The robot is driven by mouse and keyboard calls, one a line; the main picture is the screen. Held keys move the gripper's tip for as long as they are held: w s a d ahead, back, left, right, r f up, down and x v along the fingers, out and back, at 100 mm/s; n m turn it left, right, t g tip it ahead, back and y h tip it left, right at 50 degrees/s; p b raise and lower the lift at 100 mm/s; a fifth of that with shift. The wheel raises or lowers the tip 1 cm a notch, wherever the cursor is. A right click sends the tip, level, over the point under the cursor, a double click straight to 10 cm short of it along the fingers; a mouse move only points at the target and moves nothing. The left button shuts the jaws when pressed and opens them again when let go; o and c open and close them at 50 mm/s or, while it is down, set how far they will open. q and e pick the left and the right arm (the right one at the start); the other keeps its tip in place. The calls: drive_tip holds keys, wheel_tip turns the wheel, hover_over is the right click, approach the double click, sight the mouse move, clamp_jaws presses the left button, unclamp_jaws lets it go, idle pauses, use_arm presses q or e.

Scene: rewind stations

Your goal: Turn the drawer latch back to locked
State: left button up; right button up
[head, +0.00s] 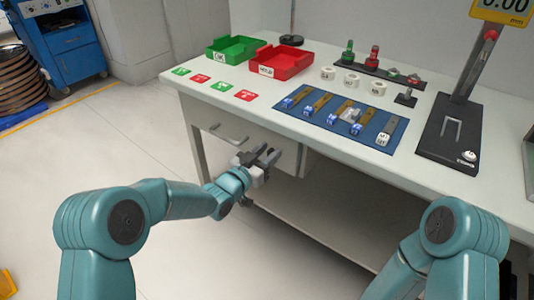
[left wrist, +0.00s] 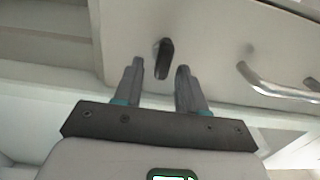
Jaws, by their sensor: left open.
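The drawer latch (left wrist: 164,58) is a small dark lever on the pale drawer front (left wrist: 215,45). In the left wrist view its long side runs roughly up and down, slightly tilted. My left gripper (left wrist: 159,68) is open, its two fingers on either side of the latch in the picture. I cannot tell whether either finger touches it. In the head view my left gripper (head: 269,157) is at the drawer front (head: 205,113), below the table top, and hides the latch. My right arm shows at lower right; its gripper is not in view.
A metal drawer handle (left wrist: 275,87) is beside the latch; it also shows in the head view (head: 228,135). The table top (head: 300,130) overhangs the drawer and holds a green bin (head: 237,49), a red bin (head: 281,62) and a blue mat (head: 340,133).

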use_arm(q)
clamp_jaws()
drive_tip(key=shift+a+n, duration=0.1)
drive_tip(key=shift+n, duration=0.2)
drive_tip(key=shift+w+a+f+n+b, duration=0.1)
drive_tip(key=shift+n+b, duration=0.35)
drive_tip(key=shift+n, duration=0.55)
drive_tip(key=n, duration=0.3)
drive_tip(key=shift+w+a+f+n, duration=0.1)
drive_tip(key=shift+w+a+n, duration=0.1)
drive_tip(key=shift+n, duration=0.2)
drive_tip(key=n, duration=0.5)
drive_tip(key=shift+w+a+f, duration=0.15)
drive_tip(key=shift+a+f, duration=0.1)
drive_tip(key=shift+f, duration=0.05)
drive_tip(key=n, duration=0.3)
drive_tip(key=f+n+p, duration=0.1)
drive_tip(key=n, duration=0.2)
drive_tip(key=shift+n, duration=0.4)
